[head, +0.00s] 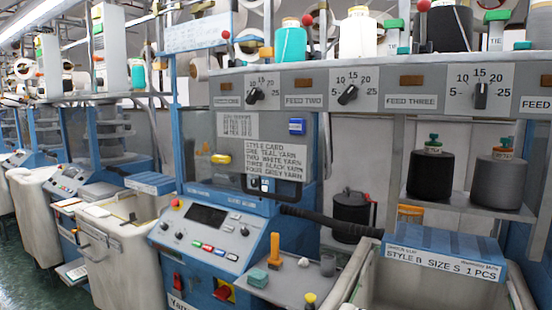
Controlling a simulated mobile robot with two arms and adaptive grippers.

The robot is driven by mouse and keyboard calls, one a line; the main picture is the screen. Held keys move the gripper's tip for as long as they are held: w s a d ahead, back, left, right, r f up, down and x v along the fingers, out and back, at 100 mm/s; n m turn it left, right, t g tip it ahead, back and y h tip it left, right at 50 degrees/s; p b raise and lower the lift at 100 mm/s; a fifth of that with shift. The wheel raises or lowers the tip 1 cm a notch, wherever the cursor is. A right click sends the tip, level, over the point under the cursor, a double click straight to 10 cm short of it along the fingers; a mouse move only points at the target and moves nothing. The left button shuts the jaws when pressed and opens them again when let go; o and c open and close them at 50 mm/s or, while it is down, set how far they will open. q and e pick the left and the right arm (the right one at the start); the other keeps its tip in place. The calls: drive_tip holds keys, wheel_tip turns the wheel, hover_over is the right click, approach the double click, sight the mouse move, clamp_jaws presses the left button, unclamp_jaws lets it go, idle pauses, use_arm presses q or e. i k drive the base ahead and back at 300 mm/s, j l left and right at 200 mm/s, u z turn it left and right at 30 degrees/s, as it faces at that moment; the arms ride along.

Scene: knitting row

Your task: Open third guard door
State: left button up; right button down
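The nearest knitting machine has a clear guard door (204,140) in a blue frame, and it looks shut. A style card shows on or behind its pane. A dark handle (288,190) sits at its lower edge. A small yellow part (220,158) is at its left and a blue part (297,126) at its upper right. More blue-framed machines stand in a row to the left, with their guards small and partly hidden. I cannot tell from any marking which door is the third. Neither of my grippers is in view.
A sloped blue control panel (205,245) juts out below the door. A grey side shelf (310,283) holds small tools. White bins (110,245) stand left, and another bin with a blue box (440,252) right. A black hose (335,222) crosses beside the machine. Green floor shows lower left.

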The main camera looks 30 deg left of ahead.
sight(181, 152)
drive_tip(key=i+j+u, duration=0.1)
drive_tip(key=j+u, duration=0.2)
drive_tip(key=i+j+u, duration=0.35)
drive_tip(key=j+u, duration=0.2)
